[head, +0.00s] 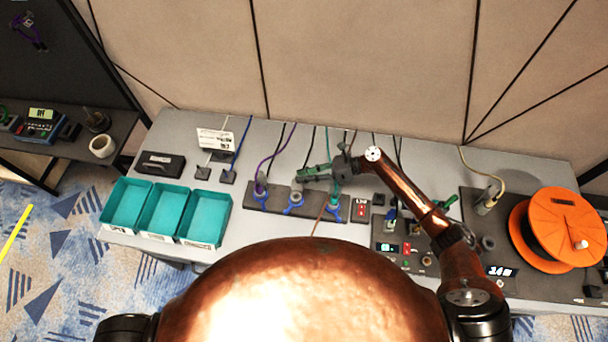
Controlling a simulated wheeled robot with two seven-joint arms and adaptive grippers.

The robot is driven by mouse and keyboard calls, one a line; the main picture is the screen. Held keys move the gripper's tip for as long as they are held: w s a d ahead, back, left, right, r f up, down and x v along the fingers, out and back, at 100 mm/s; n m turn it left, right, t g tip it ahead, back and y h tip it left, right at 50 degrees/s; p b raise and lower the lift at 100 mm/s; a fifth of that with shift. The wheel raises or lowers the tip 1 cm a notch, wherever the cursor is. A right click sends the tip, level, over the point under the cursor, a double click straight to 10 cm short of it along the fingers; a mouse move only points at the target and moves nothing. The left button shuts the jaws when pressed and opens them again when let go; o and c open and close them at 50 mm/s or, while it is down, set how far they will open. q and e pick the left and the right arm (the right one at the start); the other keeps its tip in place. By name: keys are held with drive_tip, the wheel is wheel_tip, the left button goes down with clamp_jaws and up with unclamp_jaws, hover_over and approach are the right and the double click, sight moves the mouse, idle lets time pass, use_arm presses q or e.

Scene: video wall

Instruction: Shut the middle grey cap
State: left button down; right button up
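A dark connector strip (277,211) lies along the middle of the grey table, with three upright connectors that have blue parts at their bases. The middle connector has a grey cap (297,188) at its top; whether the cap is open or shut is too small to tell. My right gripper (303,176) reaches in from the right and its tips are at or just above this grey cap. Touch cannot be made out, nor whether the fingers are apart. The left connector (260,187) has a purple cable, and the right connector (334,196) a teal one. My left gripper is out of view.
Three teal bins (163,237) stand at the table's left front, with a black case (161,163) behind them. Right of the strip are a control panel (388,246) and a large orange cable reel (563,203). Several cables hang down the back wall (364,62).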

drive_tip(key=shift+c, duration=0.6)
clamp_jaws()
